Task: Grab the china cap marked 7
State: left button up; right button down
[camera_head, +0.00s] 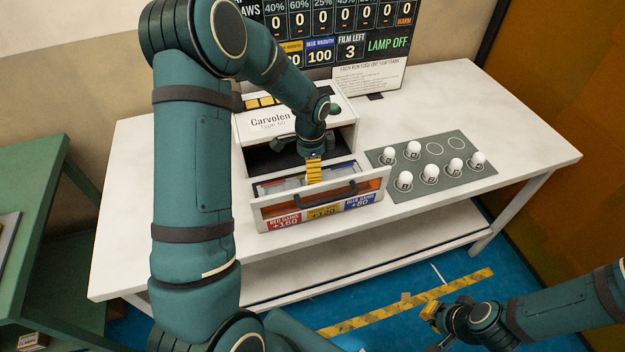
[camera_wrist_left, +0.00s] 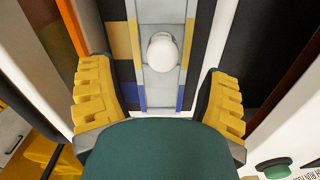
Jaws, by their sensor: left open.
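White china caps (camera_head: 430,172) stand in ringed spots on a grey mat (camera_head: 400,201) at the right of the table. They carry small dark marks; I cannot read which is 7. One rounded white piece (camera_wrist_left: 164,52) sits on a grey strip in the left wrist view, ahead of and between the fingers, not touched.
The drawer (camera_head: 283,207) stands out from the machine (camera_head: 262,125), with a dark handle and red, yellow and blue labels. Two rings (camera_head: 434,148) on the mat are empty. A scoreboard (camera_head: 345,20) reads "LAMP OFF". The table's right end (camera_head: 530,150) is clear.

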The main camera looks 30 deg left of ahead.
pick_arm(q)
jog(key=shift+w+f, duration=0.15)
jog(key=shift+f, duration=1.4)
jog(key=shift+w+f, duration=0.15)
jog(key=shift+f, duration=1.4)
grip_shut()
